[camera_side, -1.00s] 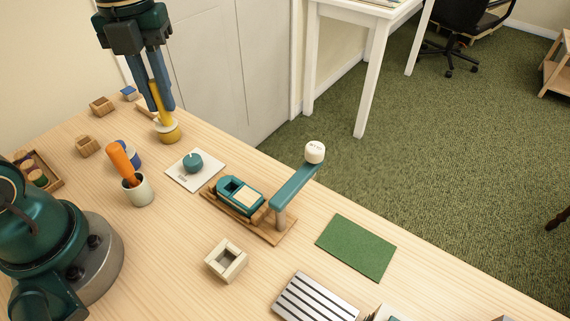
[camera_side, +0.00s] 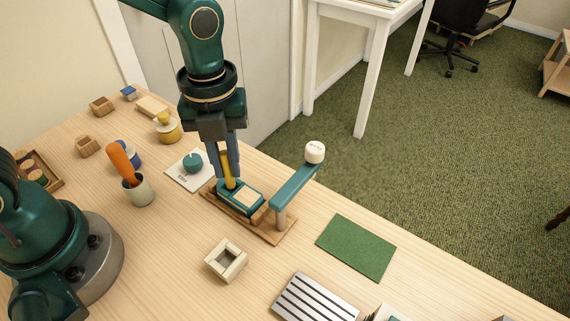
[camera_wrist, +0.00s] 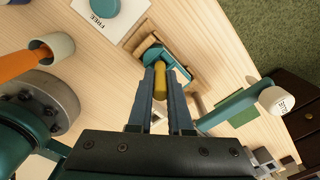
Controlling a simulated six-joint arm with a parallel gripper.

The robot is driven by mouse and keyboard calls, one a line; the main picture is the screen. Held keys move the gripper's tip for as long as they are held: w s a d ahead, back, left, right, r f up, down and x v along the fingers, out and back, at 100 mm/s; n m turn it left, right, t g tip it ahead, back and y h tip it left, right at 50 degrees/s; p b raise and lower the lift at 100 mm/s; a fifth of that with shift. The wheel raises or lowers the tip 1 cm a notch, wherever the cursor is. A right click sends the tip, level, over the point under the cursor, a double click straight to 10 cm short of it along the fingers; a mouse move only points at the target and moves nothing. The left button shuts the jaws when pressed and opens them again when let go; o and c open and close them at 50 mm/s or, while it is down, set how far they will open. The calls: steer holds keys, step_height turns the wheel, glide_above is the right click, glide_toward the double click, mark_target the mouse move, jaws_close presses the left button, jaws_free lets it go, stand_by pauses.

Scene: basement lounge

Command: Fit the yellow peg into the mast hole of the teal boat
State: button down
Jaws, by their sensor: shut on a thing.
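The yellow peg (camera_side: 228,170) is held upright between the fingers of my gripper (camera_side: 224,158), which is shut on it. The peg also shows between the fingertips in the wrist view (camera_wrist: 160,82). The teal boat (camera_side: 249,200) sits on a wooden tray (camera_side: 211,197). In the side view the peg's lower end is at the boat's left part, where the dark opening lies. I cannot tell whether its tip is inside the hole or just above it. In the wrist view the boat (camera_wrist: 153,56) is partly hidden by the fingers and peg.
A teal lever with a white knob (camera_side: 315,152) rises at the tray's right end. A white card with a teal knob (camera_side: 193,162) lies just left of the boat. A cup with an orange handle (camera_side: 139,191) and a cream square block (camera_side: 226,261) stand nearer. A green mat (camera_side: 356,247) lies right.

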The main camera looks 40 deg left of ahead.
steer(key=shift+f, duration=0.95)
steer(key=shift+f, duration=0.1)
steer(key=c, duration=0.8)
jaws_free()
steer(key=shift+c, duration=0.2)
